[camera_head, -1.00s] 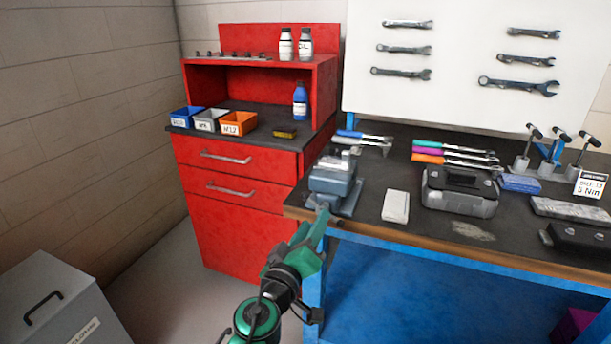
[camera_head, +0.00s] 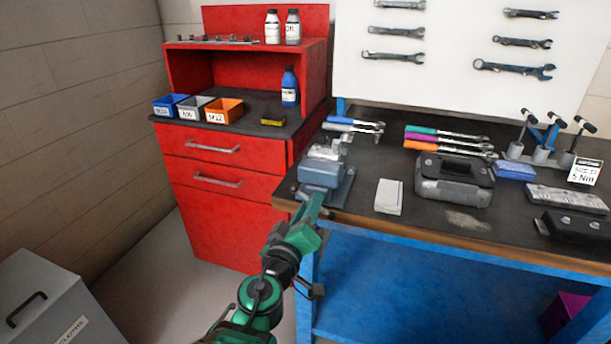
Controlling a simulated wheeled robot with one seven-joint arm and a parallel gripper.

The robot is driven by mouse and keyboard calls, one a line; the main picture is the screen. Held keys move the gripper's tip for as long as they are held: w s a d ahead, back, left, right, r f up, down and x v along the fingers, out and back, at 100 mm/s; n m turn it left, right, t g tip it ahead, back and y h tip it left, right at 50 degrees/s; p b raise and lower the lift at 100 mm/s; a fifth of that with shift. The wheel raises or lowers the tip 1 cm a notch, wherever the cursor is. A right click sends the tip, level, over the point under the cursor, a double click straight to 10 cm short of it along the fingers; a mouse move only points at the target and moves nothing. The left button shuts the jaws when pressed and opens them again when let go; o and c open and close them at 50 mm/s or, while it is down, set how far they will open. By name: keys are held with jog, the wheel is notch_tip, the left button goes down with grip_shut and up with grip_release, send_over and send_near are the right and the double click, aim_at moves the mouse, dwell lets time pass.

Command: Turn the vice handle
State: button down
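The vice (camera_head: 323,174) is a blue-grey block with metal jaws, mounted at the left front corner of the workbench (camera_head: 462,222). Its handle cannot be made out; the front of the vice is partly behind my gripper. My green gripper (camera_head: 312,207) reaches up to the front of the vice, at the bench edge. Its fingers point at the vice body and overlap it in the picture. Whether they touch the vice or close on anything cannot be seen.
A white block (camera_head: 389,196) and a dark grey case (camera_head: 453,180) stand right of the vice. Screwdrivers or wrenches with coloured handles lie behind. A red cabinet (camera_head: 222,222) stands close on the left. A grey bin (camera_head: 45,300) is on the floor at lower left.

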jog(key=shift+a+f+n, duration=0.1)
jog(key=shift+n, duration=0.2)
jog(key=shift+f+n, duration=0.1)
jog(key=shift+n, duration=2.8)
jog(key=shift+a, duration=0.1)
jog(key=c, duration=1.5)
grip_release()
jog(key=shift+c, duration=0.2)
